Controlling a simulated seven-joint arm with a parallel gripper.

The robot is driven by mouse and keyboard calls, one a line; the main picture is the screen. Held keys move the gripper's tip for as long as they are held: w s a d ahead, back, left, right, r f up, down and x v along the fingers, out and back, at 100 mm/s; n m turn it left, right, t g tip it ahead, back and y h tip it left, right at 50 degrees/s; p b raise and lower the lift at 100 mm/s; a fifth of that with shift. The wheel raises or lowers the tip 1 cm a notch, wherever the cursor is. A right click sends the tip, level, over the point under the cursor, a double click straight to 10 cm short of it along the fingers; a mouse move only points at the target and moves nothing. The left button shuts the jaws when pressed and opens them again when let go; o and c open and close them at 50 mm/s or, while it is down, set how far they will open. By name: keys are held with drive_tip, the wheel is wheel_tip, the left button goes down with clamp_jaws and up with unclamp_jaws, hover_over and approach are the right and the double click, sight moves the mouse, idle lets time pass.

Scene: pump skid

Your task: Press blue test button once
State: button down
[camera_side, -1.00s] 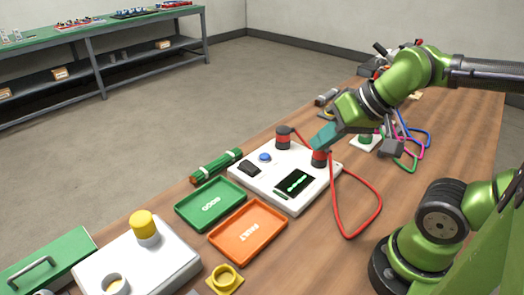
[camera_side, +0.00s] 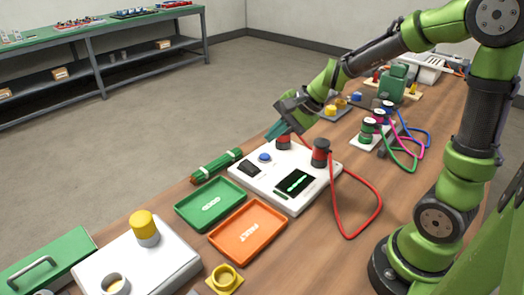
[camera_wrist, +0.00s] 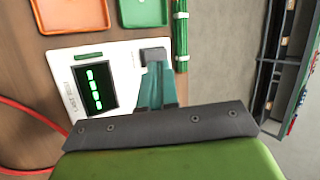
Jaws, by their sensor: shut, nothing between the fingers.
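The blue test button (camera_side: 265,157) sits on the white tester box (camera_side: 300,205), between a black rocker switch (camera_side: 248,168) and a black-and-red terminal (camera_side: 283,142). My gripper (camera_side: 275,131) has its teal fingers shut and empty, pointing down at the box's far end. In the side view the fingers are just behind and above the button, close to that terminal; I cannot tell the exact height. In the wrist view the fingers (camera_wrist: 155,75) cover part of the box, and the button is hidden there. The rocker switch (camera_wrist: 153,56) shows just past the fingertips.
A second terminal (camera_side: 320,153) with a red cable (camera_side: 378,205) stands at the box's right. A green tray (camera_side: 211,203), an orange tray (camera_side: 248,231) and a green bundle (camera_side: 217,165) lie nearby. Coloured cable plugs (camera_side: 368,130) stand behind to the right.

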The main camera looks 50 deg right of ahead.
sight(267, 157)
drive_tip(key=w+d+f+m+t+h, duration=0.1)
drive_tip(key=w+d+f+m+t, duration=0.1)
drive_tip(key=w+d+m, duration=0.5)
drive_tip(key=shift+w+m+h, duration=0.4)
drive_tip(key=shift+w+m, duration=0.1)
drive_tip(key=shift+m, duration=0.5)
drive_tip(key=shift+a, duration=0.1)
drive_tip(key=shift+f, duration=4.4)
drive_tip(key=shift+f, duration=0.15)
drive_tip(key=shift+f, duration=0.3)
